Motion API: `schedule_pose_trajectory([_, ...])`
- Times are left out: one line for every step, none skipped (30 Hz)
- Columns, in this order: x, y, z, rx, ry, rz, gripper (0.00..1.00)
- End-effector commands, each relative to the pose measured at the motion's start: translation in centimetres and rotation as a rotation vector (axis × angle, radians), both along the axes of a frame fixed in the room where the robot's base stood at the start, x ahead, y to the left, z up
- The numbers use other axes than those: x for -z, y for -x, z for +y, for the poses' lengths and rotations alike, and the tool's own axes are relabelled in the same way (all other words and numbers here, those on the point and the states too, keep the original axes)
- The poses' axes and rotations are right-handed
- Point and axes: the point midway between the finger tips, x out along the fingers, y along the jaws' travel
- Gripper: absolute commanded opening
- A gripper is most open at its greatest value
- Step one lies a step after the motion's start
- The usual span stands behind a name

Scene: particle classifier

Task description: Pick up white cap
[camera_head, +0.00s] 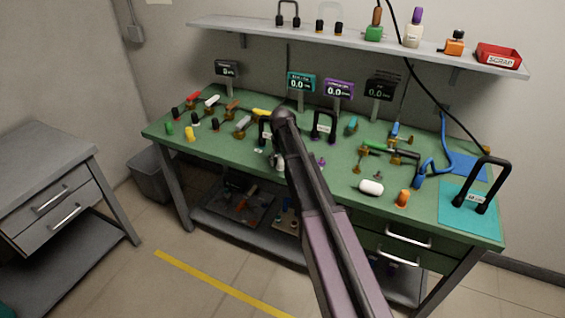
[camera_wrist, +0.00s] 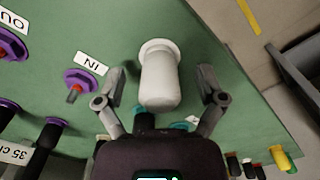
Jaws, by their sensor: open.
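The white cap (camera_wrist: 160,78) is a rounded white cylinder with a wider rim at one end. In the wrist view it lies between the two fingers of my gripper (camera_wrist: 162,73), with a gap on each side. The fingers are spread and hold nothing. In the head view my arm hides most of the area around the gripper, so the cap is not clear there. Another rounded white piece (camera_head: 371,187) lies near the bench's front edge in the head view; I cannot tell what it is.
A purple fitting (camera_wrist: 79,82) and an IN label (camera_wrist: 92,63) are left of the cap in the wrist view. Teal and dark parts lie close below it. The green bench (camera_head: 340,195) holds many coloured parts. Its front edge is near, with floor beyond.

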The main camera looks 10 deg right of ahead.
Motion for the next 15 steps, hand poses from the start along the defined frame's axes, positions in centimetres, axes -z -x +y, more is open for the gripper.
schedule_pose_trajectory([-0.01, 0.0, -0.01, 0.0, 0.0, 0.0, 0.89])
schedule_pose_trajectory([-0.01, 0.0, -0.01, 0.0, 0.0, 0.0, 0.89])
schedule_pose_trajectory([-0.01, 0.0, -0.01, 0.0, 0.0, 0.0, 0.89])
schedule_pose_trajectory([-0.01, 0.0, -0.01, 0.0, 0.0, 0.0, 0.89])
schedule_pose_trajectory([-0.01, 0.0, -0.01, 0.0, 0.0, 0.0, 0.89])
schedule_pose_trajectory([-0.01, 0.0, -0.01, 0.0, 0.0, 0.0, 0.89])
schedule_pose_trajectory([-0.01, 0.0, -0.01, 0.0, 0.0, 0.0, 0.89])
schedule_pose_trajectory([-0.01, 0.0, -0.02, 0.0, 0.0, 0.0, 0.89])
schedule_pose_trajectory([-0.01, 0.0, -0.02, 0.0, 0.0, 0.0, 0.89])
schedule_pose_trajectory([-0.01, 0.0, -0.02, 0.0, 0.0, 0.0, 0.89])
schedule_pose_trajectory([-0.01, 0.0, -0.02, 0.0, 0.0, 0.0, 0.83])
schedule_pose_trajectory([-0.01, 0.0, -0.02, 0.0, 0.0, 0.0, 0.71])
schedule_pose_trajectory([-0.01, 0.0, -0.03, 0.0, 0.0, 0.0, 0.62])
schedule_pose_trajectory([-0.01, 0.0, -0.03, 0.0, 0.0, 0.0, 0.53])
schedule_pose_trajectory([-0.01, 0.0, -0.03, 0.0, 0.0, 0.0, 0.41])
